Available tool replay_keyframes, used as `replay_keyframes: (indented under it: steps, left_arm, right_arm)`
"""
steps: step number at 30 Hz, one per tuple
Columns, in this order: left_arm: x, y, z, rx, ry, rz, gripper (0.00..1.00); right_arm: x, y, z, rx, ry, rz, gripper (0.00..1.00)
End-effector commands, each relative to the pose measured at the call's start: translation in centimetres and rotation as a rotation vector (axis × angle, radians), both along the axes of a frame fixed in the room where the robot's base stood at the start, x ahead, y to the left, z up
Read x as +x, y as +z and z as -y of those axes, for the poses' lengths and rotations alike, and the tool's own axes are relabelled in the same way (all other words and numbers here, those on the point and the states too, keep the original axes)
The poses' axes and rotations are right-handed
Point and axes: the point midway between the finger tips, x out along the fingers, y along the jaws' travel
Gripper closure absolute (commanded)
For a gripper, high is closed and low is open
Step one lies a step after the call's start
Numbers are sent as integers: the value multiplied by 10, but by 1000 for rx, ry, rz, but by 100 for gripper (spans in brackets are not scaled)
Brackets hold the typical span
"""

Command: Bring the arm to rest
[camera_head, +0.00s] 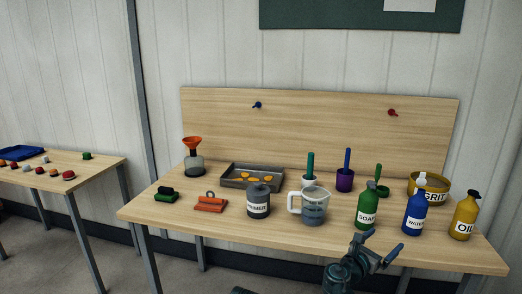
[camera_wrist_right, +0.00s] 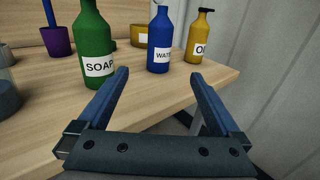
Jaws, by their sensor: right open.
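My right gripper (camera_head: 380,247) is at the front edge of the wooden workbench (camera_head: 270,232), in front of the green soap bottle (camera_head: 366,211) and the blue water bottle (camera_head: 414,218). In the right wrist view my right gripper (camera_wrist_right: 168,85) is open, with nothing between its fingers. The soap bottle (camera_wrist_right: 96,45) stands beyond the left finger, and the water bottle (camera_wrist_right: 160,45) stands beyond the gap between the fingers. Both bottles are upright on the bench and apart from the gripper.
A yellow oil bottle (camera_head: 464,218), a measuring jug (camera_head: 313,207), a grey primer container (camera_head: 258,203), an orange block (camera_head: 210,204) and a grey tray (camera_head: 252,170) with orange pieces are on the bench. A second table (camera_head: 100,168) stands at left. The bench's front left strip is clear.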

Motion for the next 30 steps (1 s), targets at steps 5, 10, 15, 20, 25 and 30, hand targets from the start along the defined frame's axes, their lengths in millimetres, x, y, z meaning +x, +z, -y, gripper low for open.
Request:
replay_keyframes:
  steps: [5, 10, 15, 20, 25, 30]
  left_arm:
    - [0, 0, 0, 0, 0, 0, 45]
    - [0, 0, 0, 0, 0, 0, 45]
    - [0, 0, 0, 0, 0, 0, 45]
    - [0, 0, 0, 0, 0, 0, 45]
    - [0, 0, 0, 0, 0, 0, 45]
    - [0, 0, 0, 0, 0, 0, 45]
  right_arm:
    - [-5, -12, -6, 109, -19, 56, 0]
    - [-11, -27, -14, 247, -47, 122, 0]
    - [-21, -51, -28, 441, -102, 212, 0]
    - [-36, -85, -53, 702, -202, 320, 0]
    - [-67, -136, -104, 1066, -418, 449, 0]
    - [-115, -187, -180, 1407, -782, 542, 0]
